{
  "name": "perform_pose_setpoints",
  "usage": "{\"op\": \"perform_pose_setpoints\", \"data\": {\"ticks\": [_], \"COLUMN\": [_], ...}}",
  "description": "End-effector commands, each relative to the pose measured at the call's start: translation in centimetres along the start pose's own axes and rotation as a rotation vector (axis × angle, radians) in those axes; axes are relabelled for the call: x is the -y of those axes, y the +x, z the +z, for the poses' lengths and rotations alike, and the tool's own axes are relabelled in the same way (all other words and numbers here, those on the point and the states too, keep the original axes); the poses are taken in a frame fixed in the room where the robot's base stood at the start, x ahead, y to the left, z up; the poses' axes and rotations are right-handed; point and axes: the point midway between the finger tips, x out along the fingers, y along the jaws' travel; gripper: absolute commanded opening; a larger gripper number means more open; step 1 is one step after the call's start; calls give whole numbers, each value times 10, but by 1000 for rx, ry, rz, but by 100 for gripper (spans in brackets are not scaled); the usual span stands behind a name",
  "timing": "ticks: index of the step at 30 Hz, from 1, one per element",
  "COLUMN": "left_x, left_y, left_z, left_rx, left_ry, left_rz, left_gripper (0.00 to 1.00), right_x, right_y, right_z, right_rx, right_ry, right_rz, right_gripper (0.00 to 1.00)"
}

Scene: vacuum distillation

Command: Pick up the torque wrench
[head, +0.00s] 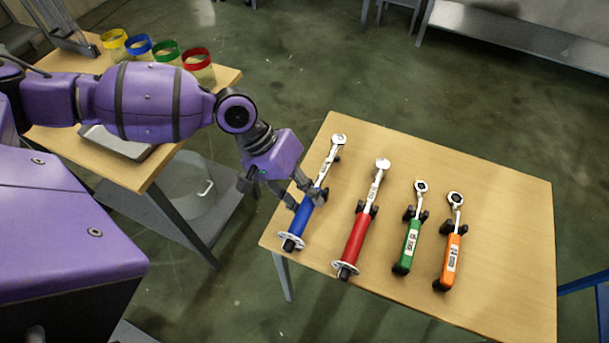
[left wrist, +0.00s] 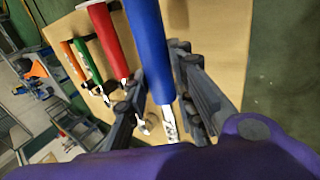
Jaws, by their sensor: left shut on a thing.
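A torque wrench with a blue handle (head: 302,218) lies at the left end of the wooden table, its silver ratchet head pointing to the back. My left gripper (head: 306,197) is shut on this blue wrench near the upper end of the handle. In the left wrist view the blue handle (left wrist: 150,45) runs between the two dark fingers. Three more wrenches lie to the right: one red (head: 356,238), one green (head: 408,245) and one orange (head: 450,262). I cannot tell whether the blue wrench is raised off its support. My right gripper is not in view.
The wrenches rest on a wooden table (head: 505,215) with free room at its right. A second wooden table (head: 56,142) at the left holds several colour-rimmed containers (head: 166,50) and a metal tray (head: 118,146). A metal bench (head: 520,38) stands at the back.

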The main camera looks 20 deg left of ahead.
Motion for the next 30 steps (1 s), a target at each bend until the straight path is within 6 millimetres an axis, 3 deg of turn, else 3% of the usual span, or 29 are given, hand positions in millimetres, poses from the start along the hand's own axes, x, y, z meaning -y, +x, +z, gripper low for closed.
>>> {"op": "perform_pose_setpoints", "data": {"ticks": [8, 12, 18, 24, 30], "left_x": [-36, -46, -57, -64, -65], "left_y": [-45, -55, -65, -71, -72], "left_z": [47, 80, 115, 132, 137], "left_rx": [1, 5, 4, 2, 3], "left_ry": [6, 3, 3, 3, 1], "left_rz": [1, 0, 1, 2, 3], "left_gripper": [0, 0, 0, 0, 0], "right_x": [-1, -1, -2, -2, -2], "right_y": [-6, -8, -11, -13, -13], "right_z": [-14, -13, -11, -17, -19], "right_rx": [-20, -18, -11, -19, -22], "right_ry": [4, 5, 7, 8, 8], "right_rz": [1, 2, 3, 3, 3], "right_gripper": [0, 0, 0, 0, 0]}}
